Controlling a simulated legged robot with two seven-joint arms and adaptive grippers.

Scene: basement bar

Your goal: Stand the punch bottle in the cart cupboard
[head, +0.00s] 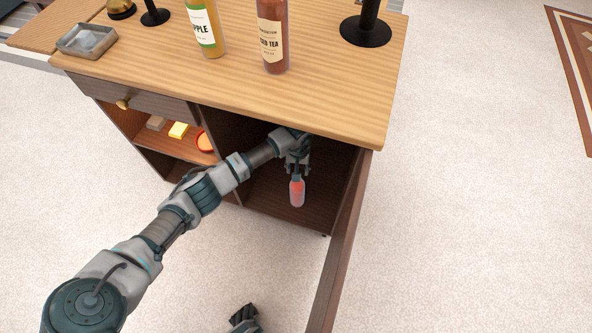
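The punch bottle (297,193), small and clear with red-pink contents, is upright at the open front of the cart cupboard (262,190). My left gripper (297,170) is above it, with its fingers closed around the bottle's top. The gripper partly hides the neck. I cannot tell whether the bottle's base touches the cupboard floor. The cupboard is the dark right compartment under the wooden top, and its door (341,240) stands open on the right. A dark part of what looks like my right gripper (244,318) shows at the bottom edge; its fingers are unclear.
On the cart top (330,95) stand an apple bottle (207,28), a tea bottle (273,38), a black round base (366,31) and a grey tray (87,41). The left shelf holds a yellow block (179,130) and an orange round item (205,142). Pale floor in front is clear.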

